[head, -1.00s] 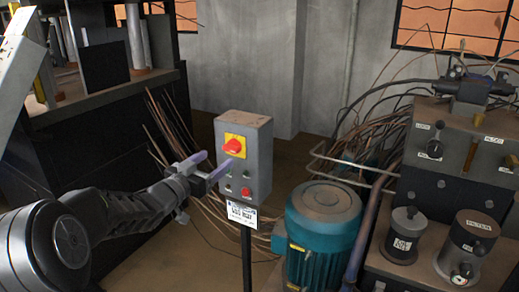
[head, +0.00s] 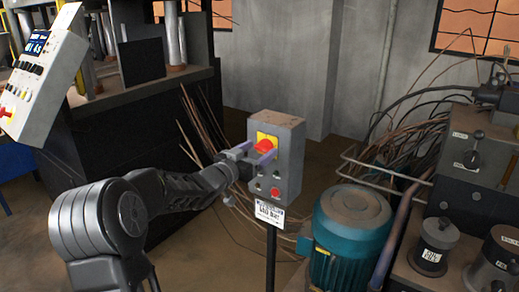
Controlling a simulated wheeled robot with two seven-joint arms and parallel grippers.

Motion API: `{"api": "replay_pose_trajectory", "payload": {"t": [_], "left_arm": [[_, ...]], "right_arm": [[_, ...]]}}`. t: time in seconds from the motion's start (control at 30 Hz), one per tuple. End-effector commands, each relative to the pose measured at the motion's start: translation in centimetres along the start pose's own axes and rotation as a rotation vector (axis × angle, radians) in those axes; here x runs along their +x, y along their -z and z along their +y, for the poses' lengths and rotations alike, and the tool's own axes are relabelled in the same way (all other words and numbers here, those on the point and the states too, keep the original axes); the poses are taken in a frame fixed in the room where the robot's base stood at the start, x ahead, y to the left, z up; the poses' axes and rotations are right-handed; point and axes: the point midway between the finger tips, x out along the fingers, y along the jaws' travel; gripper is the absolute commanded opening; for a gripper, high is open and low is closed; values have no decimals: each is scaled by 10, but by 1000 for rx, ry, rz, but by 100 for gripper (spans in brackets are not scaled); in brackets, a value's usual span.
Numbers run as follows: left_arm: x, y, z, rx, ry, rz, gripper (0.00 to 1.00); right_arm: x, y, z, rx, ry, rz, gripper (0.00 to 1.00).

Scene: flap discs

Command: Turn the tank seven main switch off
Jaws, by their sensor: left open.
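A grey control box (head: 291,150) stands on a thin black post in the middle of the head view. Its front carries a red rotary switch (head: 265,144) on a yellow plate, with small buttons and a red button (head: 276,192) lower down. A white placard (head: 269,214) hangs under the box; I cannot read it reliably. My left gripper (head: 267,153) is open, its purple-tipped fingers at the red switch and partly overlapping the yellow plate. I cannot tell whether they touch the switch. My right gripper is out of view.
A slanted control panel (head: 42,75) with a display and a red switch is at the far left, by a dark press. A teal motor (head: 350,232) stands right of the post. A hydraulic unit with canisters (head: 434,247) and cables fills the right.

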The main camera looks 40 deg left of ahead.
Motion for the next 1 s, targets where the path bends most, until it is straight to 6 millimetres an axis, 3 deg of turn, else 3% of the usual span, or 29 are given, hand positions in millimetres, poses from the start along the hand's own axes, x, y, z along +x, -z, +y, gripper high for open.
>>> {"api": "replay_pose_trajectory", "payload": {"t": [0.4, 1.0], "left_arm": [[10, 0, 0, 0, 1, 0, 69], [10, 0, 0, 0, 1, 0, 20]], "right_arm": [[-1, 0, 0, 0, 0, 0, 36], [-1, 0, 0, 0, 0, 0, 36]]}}
